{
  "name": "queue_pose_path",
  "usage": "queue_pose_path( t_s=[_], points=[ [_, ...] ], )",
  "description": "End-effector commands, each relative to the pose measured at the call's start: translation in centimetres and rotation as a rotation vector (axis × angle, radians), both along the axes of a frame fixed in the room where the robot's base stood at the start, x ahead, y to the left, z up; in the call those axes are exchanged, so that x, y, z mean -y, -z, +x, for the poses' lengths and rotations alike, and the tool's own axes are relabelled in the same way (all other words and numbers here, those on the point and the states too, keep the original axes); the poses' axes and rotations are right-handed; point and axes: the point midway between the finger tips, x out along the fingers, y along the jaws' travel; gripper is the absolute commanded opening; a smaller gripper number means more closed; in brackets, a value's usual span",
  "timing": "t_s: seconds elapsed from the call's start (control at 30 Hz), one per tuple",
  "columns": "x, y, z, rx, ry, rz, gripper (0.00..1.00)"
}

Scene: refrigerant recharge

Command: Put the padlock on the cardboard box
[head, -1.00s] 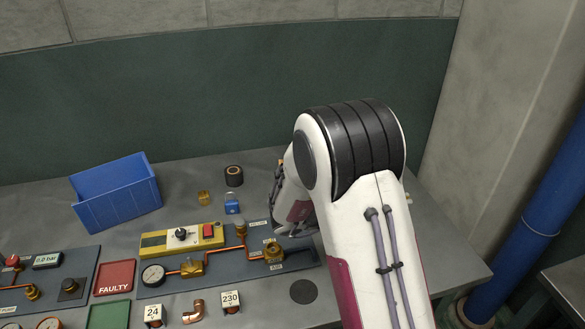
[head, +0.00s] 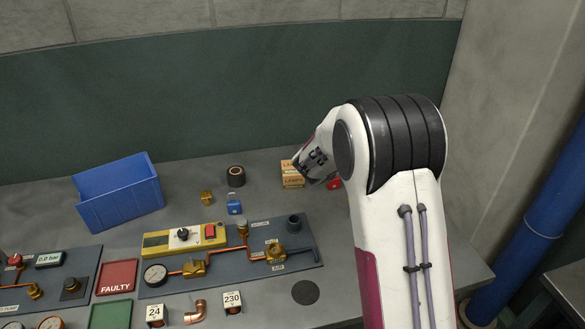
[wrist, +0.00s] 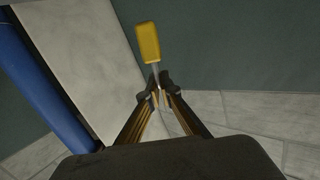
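A small blue padlock (head: 234,207) stands on the grey bench behind the gauge panel. The cardboard box (head: 292,180), orange-brown with printed lettering, sits at the back of the bench, right of the padlock. My wrist partly covers the box's right side in the head view. In the wrist view, my gripper (wrist: 157,84) is shut on the thin metal shaft of a yellow-handled tool, like a screwdriver (wrist: 148,42). The fingers are hidden behind my arm in the head view. The padlock and box are not in the wrist view.
A blue bin (head: 118,196) stands at the back left. A black ring (head: 236,176) and a brass fitting (head: 207,198) are near the padlock. A red object (head: 334,184) shows beside my wrist. The gauge panel (head: 225,279) lies in front.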

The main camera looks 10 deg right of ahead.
Motion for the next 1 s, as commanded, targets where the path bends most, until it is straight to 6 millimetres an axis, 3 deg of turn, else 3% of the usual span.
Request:
queue_pose_path(
  t_s=[0.4, 1.0],
  points=[
    [-4.4, -1.5, 5.4, -0.015, -0.274, -0.024, 0.00],
    [-10.4, -1.4, 9.1, -0.029, -0.557, -0.058, 0.00]
  ],
)
